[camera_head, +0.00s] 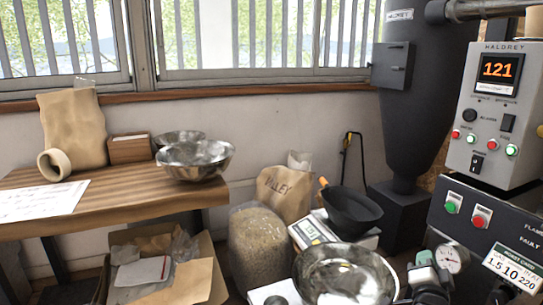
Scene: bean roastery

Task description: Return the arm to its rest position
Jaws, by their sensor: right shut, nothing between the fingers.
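My right gripper (428,291) shows at the bottom edge, low on the right, as a dark shape in front of the roaster. It is shut and empty. It is beside the right rim of a large shiny metal bowl (345,275); I cannot tell whether they touch. Most of my right arm is out of view. My left gripper and arm are not in view.
The roaster's control panel (499,120) reads 121, with a pressure gauge (452,258) below. A scale (314,230) bearing a black scoop, a clear bag of beans (258,250) and an open carton (205,245) crowd the floor area. A wooden table (120,190) stands left.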

